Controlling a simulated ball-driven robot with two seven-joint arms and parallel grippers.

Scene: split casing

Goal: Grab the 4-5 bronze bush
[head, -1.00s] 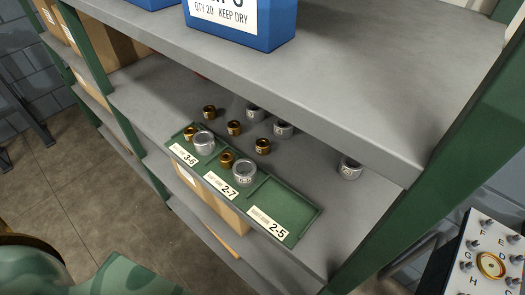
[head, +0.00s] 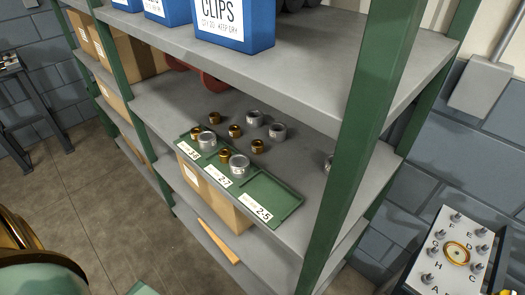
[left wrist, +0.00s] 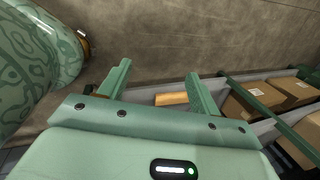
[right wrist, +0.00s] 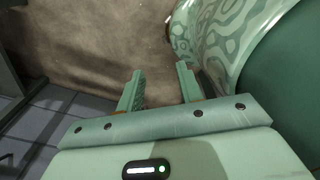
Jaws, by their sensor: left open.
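Several small bronze bushes are on the middle shelf in the head view. Three stand loose behind the tray: a back one (head: 214,117), a middle one (head: 234,130) and a right one (head: 258,146). One bronze bush (head: 196,132) is in the 3-6 compartment and another (head: 225,157) in the 2-7 compartment. I cannot read the size marks on them, so I cannot tell which is 4-5. My left gripper (left wrist: 158,76) is open and empty, away from the bushes. My right gripper (right wrist: 160,72) is open and empty over the floor side.
The green tray (head: 273,190) lies at the shelf's front edge; its 2-5 compartment is empty. Silver rings stand in the tray (head: 239,169) and behind it (head: 277,131). A green post (head: 350,130) and the upper shelf (head: 300,65) bound the space. A lettered panel (head: 455,250) stands right.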

